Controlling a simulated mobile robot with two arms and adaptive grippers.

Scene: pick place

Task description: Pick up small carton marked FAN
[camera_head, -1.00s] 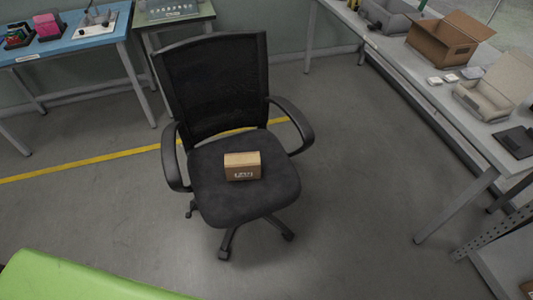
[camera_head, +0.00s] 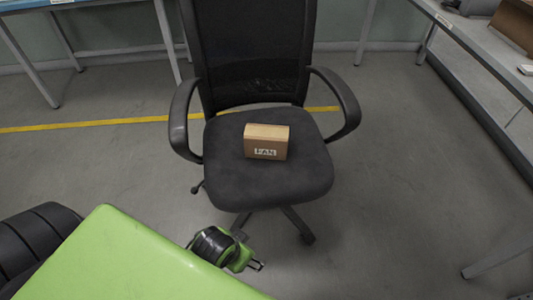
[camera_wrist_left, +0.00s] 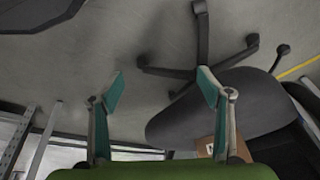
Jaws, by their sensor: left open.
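The small brown carton marked FAN (camera_head: 267,150) sits on the black seat of an office chair (camera_head: 290,185), label side toward me. In the left wrist view part of the carton (camera_wrist_left: 204,148) shows low in the picture, partly hidden behind a finger and the green gripper body. My left gripper (camera_head: 257,265) is low in front of the chair seat, close to the chair's base and apart from the carton. In the left wrist view my left gripper (camera_wrist_left: 162,90) has its two fingers spread wide with nothing between them. My right gripper is not in view.
The chair's armrests (camera_head: 184,120) (camera_head: 345,105) flank the seat, and its mesh backrest (camera_head: 250,50) stands behind the carton. A blue table (camera_head: 30,4) is at the back left. A grey bench (camera_head: 480,45) runs along the right.

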